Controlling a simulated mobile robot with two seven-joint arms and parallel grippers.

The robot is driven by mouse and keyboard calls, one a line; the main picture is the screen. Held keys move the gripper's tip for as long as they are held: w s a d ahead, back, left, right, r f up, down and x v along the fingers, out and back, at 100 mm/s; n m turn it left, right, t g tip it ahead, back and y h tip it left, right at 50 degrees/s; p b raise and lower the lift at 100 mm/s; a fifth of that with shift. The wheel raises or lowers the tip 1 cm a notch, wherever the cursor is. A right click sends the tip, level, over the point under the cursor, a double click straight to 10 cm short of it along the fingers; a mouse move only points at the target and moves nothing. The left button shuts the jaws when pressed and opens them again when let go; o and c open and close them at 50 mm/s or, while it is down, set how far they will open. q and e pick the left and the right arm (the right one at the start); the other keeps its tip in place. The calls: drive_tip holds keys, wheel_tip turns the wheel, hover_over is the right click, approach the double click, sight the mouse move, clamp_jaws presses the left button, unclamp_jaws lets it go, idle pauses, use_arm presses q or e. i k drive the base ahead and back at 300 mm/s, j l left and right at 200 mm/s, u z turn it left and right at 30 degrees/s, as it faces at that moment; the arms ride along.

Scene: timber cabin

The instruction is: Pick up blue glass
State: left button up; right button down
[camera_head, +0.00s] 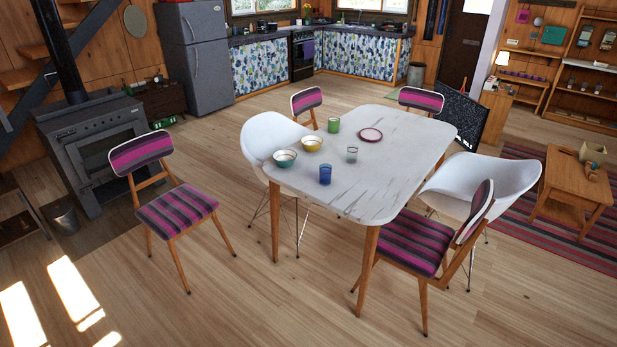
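The blue glass (325,174) stands upright near the front edge of the white dining table (390,170). A clear glass (352,154) stands behind it to the right. A teal-and-white bowl (285,159) is to its left, and a yellow bowl (312,144) is behind it to the left. A green cup (333,125) and a pink plate (370,135) are farther back on the table. Neither of my grippers is in view.
Striped chairs (176,208) (412,240) and white shell chairs (271,134) (480,184) surround the table. A black stove (105,150) stands at left, a low wooden table (570,185) at right. The wooden floor in front is clear.

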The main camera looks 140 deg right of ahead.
sight(325, 175)
drive_tip(key=z, duration=5)
drive_tip(key=i+j+z, duration=0.15)
drive_tip(key=i+z, duration=0.15)
drive_tip(key=z, duration=0.15)
drive_tip(key=i+j+z, duration=0.2)
drive_tip(key=z, duration=0.3)
drive_tip(key=i+j, duration=0.05)
drive_tip(key=i, duration=0.05)
